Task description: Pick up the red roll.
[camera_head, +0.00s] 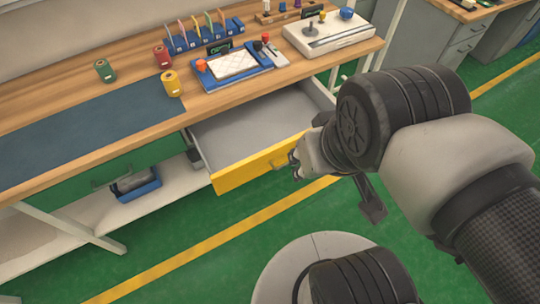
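The red roll (162,57) stands upright on the wooden workbench (60,83), behind the dark blue mat. A green roll (104,71) stands to its left and a yellow roll (172,83) in front of it, near the mat's right end. My gripper (296,164) is low at the yellow front of the open drawer, to the right of and well away from the red roll. It is close to the drawer's handle; I cannot tell whether they touch. My arm partly hides the gripper, and its finger opening is unclear.
The drawer (236,130) stands pulled out below the bench and looks empty. A blue rack (204,38), a blue tray with a white quilted piece (233,65) and a white device (328,35) are right of the rolls. The mat (85,122) is bare.

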